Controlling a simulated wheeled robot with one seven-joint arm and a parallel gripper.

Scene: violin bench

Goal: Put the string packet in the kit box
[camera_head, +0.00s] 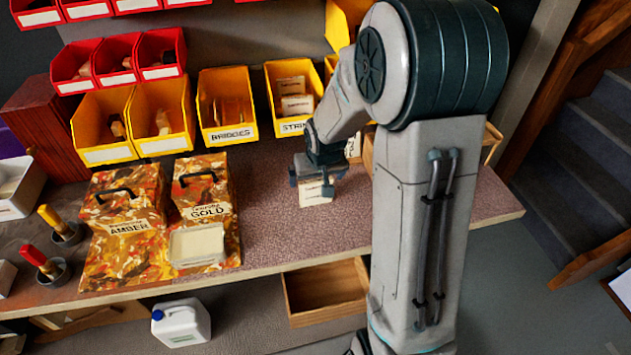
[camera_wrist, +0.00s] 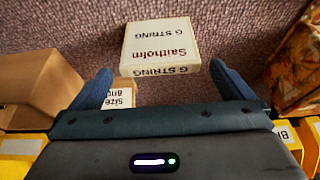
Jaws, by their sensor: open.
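The string packet (camera_wrist: 160,48) is a small cream-white box printed "Saitholm" and "G STRING". In the head view the packet (camera_head: 316,196) stands on the mat, partly hidden by my gripper (camera_head: 312,184). My gripper is open, directly over or around the packet's top; exact contact cannot be told. In the wrist view the fingertips (camera_wrist: 160,74) are on either side of the packet's near edge. A tan wooden box (camera_head: 368,158), possibly the kit box, is mostly hidden behind my arm; a tan box side (camera_wrist: 30,80) shows at left in the wrist view.
Two patterned boxes, AMBER (camera_head: 128,225) and GOLD (camera_head: 207,205), stand left of the packet. Yellow bins, including BRIDGES (camera_head: 230,134), line the back. An open wooden drawer (camera_head: 325,290) is below the bench's front edge.

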